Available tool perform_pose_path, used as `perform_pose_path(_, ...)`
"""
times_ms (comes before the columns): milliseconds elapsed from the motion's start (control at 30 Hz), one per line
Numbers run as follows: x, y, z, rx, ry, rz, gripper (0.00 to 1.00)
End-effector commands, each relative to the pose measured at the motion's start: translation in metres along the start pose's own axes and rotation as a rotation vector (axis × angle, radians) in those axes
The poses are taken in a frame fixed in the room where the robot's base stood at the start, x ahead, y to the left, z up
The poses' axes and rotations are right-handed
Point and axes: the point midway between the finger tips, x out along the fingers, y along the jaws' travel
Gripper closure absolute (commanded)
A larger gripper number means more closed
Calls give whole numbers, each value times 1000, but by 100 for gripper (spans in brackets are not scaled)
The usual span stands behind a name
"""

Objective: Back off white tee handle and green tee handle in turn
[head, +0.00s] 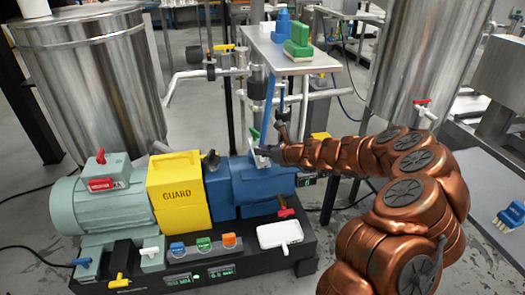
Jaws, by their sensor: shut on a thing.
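A green tee handle (254,133) stands above the right end of the blue pump casing, with a small pale part just below it. My gripper (266,147) reaches in from the right and is shut at this handle. The jaws are small here and partly hide the grip and the stem. A white handle (150,252) is on the front left of the skid base, apart from my gripper.
The yellow guard (178,190) and blue casing (262,184) lie left of and below my gripper. A red handle (287,212) and white tray (280,234) are below. A raised shelf (292,55) holds a green brush and blue bottle. Tanks stand left and right.

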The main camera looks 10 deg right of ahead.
Motion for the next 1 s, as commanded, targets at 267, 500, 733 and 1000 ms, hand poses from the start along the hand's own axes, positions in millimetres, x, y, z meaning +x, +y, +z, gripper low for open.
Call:
perform_pose_path(267, -1, 0, 2, -5, 0, 16, 100)
perform_pose_path(500, -2, -2, 3, -31, 6, 72, 100)
perform_pose_path(733, -2, -1, 3, -69, 6, 166, 100)
perform_pose_path(1000, -2, -2, 2, -119, 7, 279, 100)
